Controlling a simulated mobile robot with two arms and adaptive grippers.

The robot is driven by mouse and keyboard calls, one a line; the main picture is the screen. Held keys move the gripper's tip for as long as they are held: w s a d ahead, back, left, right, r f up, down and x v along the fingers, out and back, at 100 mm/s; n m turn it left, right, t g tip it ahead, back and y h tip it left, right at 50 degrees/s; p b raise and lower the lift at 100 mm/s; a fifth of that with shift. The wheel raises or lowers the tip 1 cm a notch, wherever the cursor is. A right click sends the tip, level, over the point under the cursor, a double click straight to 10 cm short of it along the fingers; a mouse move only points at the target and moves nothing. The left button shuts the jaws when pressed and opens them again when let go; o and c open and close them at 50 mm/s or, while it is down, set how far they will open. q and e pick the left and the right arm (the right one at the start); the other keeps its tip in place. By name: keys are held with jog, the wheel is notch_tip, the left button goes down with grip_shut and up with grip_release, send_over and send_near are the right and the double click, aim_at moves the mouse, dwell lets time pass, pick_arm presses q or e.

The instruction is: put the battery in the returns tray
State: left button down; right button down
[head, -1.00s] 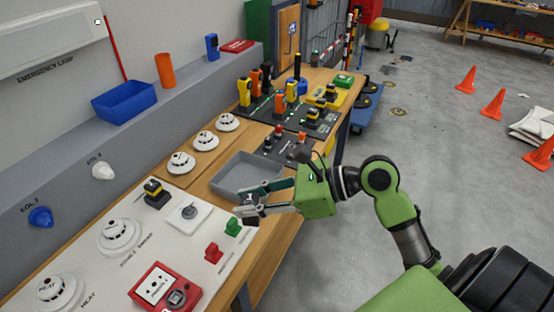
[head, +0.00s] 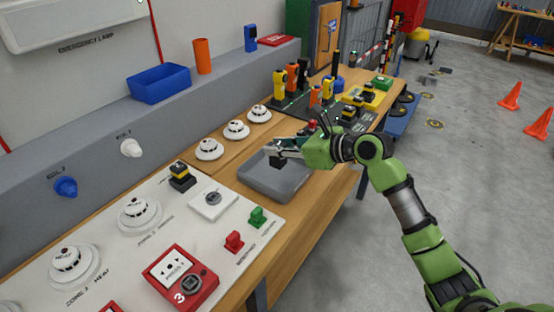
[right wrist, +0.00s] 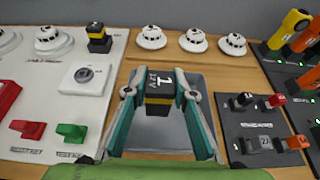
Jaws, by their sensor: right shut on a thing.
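My right gripper (head: 280,150) is shut on a battery (head: 276,162), a dark block. In the right wrist view the battery (right wrist: 160,92) is black with a yellow band and a "1", held upright between the fingertips. The returns tray is the shallow grey tray (head: 262,186) on the wooden bench. It also shows in the right wrist view (right wrist: 150,132), behind and below the battery. The battery is over the tray; its gap to the tray floor is hard to tell. My left gripper is not in view.
A white panel (head: 130,255) with detectors, a red call point and another black-and-yellow battery (head: 181,177) lies left of the tray. Several white detectors (head: 236,130) stand behind it. A dark board (right wrist: 262,125) with small coloured parts lies to its right.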

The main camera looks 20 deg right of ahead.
jog(key=w+f, duration=0.3)
jog(key=shift+d+f, duration=0.25)
jog(key=shift+f, duration=0.1)
notch_tip(320, 180, down, 3)
jog(key=shift+r, duration=0.15)
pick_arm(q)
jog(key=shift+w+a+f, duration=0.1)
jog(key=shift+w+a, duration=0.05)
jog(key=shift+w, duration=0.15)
pick_arm(e)
jog(key=c, duration=1.7)
grip_release()
pick_arm(q)
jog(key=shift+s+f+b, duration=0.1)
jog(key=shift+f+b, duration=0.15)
jog(key=shift+b, duration=0.05)
pick_arm(e)
jog(key=v, duration=1.2)
jog(key=shift+s, duration=0.1)
